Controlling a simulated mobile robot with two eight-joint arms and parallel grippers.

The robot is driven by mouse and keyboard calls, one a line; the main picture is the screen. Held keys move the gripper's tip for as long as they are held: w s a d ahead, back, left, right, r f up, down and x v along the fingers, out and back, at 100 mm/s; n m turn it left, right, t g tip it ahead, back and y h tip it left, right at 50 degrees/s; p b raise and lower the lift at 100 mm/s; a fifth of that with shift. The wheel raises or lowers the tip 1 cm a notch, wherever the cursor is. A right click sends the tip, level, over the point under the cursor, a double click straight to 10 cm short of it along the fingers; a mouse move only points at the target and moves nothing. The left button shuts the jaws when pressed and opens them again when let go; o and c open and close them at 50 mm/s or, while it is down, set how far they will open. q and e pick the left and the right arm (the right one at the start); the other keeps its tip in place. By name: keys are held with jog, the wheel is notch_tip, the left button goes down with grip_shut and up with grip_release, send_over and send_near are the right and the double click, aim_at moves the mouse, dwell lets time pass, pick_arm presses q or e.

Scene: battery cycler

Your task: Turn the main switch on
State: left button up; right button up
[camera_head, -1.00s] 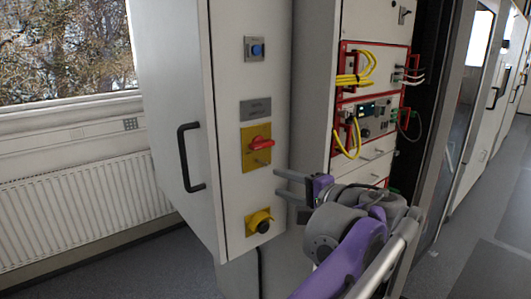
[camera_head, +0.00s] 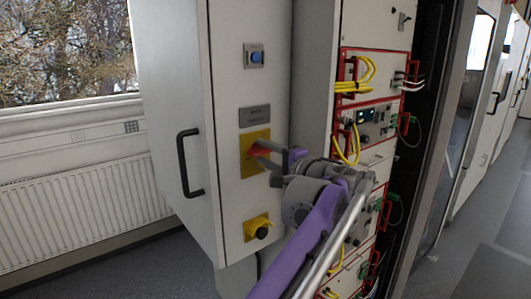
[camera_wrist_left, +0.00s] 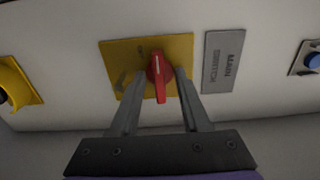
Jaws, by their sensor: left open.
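The main switch is a red rotary handle (camera_head: 256,152) on a yellow plate (camera_head: 247,164) on the front of the light grey cabinet. In the left wrist view the red handle (camera_wrist_left: 159,80) points toward the gripper's palm, with the yellow plate (camera_wrist_left: 112,58) behind it. My left gripper (camera_head: 261,151) reaches the switch from the right and hides part of it. In the left wrist view its two open fingers (camera_wrist_left: 157,78) lie on either side of the handle. I cannot tell whether either finger touches it. My right gripper is not in view.
A grey "MAIN SWITCH" label (camera_wrist_left: 222,62) is beside the plate. A blue button (camera_head: 256,56) is above, and a yellow-shrouded black button (camera_head: 258,228) below. A black door handle (camera_head: 187,162) is left. A rack with yellow cables (camera_head: 355,80) stands right of the cabinet.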

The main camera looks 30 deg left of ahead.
pick_arm(q)
jog(key=shift+c, duration=0.2)
grip_shut()
jog(key=shift+m, duration=0.4)
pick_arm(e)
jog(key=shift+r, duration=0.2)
pick_arm(q)
jog(key=shift+r+m+p, duration=0.1)
jog(key=shift+m+p, duration=0.35)
jog(key=shift+m, duration=0.55)
jog(key=m, duration=0.3)
jog(key=shift+m+p, duration=0.3)
jog(key=shift+p, duration=0.05)
jog(key=m, duration=1.1)
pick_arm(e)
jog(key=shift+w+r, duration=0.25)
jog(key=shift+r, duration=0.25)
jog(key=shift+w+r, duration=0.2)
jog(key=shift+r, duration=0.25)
pick_arm(q)
jog(key=shift+m, duration=0.4)
